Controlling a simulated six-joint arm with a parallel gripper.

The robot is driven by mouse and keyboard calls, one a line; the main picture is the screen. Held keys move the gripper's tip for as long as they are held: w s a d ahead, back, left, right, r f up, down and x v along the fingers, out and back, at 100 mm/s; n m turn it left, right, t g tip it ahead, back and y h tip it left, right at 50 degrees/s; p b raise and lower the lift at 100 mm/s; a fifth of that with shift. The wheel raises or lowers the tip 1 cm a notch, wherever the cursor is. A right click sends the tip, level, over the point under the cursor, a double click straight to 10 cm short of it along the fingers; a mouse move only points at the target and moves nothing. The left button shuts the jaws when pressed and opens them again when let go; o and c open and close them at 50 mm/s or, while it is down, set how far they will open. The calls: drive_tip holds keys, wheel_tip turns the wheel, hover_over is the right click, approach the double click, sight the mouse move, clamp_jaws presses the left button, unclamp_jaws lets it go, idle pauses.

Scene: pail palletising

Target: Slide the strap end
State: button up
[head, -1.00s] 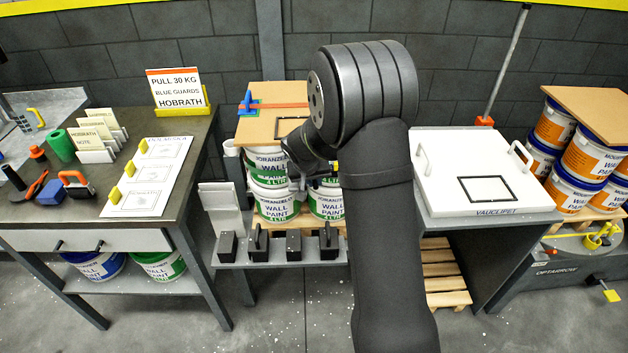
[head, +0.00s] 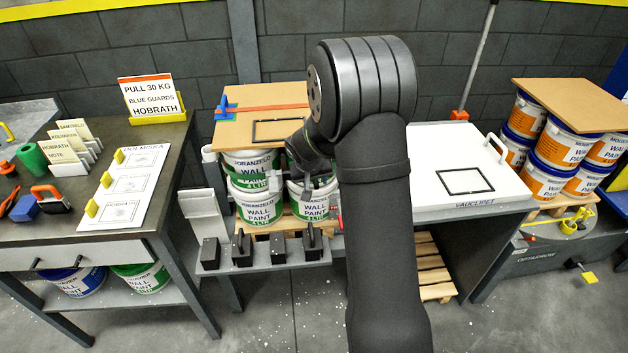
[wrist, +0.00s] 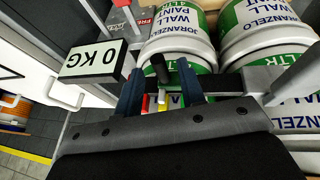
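An orange strap (head: 265,107) lies across the brown board on the white wall-paint pails (head: 258,207). Its left end meets a blue guard (head: 224,106) on a green patch; its right part goes behind my arm, so the far end is hidden. My gripper (wrist: 161,85) is low in front of the pails. Its two dark blue fingers are apart in the wrist view. A black peg (wrist: 160,68) shows between them, with small red and yellow parts beyond; contact cannot be told. A box reading 0 KG (wrist: 92,62) is left of the fingers.
A sign (head: 152,97) reads pull 30 kg, blue guards, Hobrath. Several black blocks (head: 243,250) stand on a shelf before the pails. A white-topped table (head: 450,150) is right of my arm. Orange-labelled pails (head: 545,180) under a board stand farther right.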

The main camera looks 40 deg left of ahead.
drive_tip(key=shift+r, duration=0.1)
drive_tip(key=v, duration=1.7)
drive_tip(key=shift+s, duration=0.2)
drive_tip(key=shift+a, duration=0.1)
drive_tip(key=x, duration=1.7)
drive_tip(key=shift+w, duration=0.15)
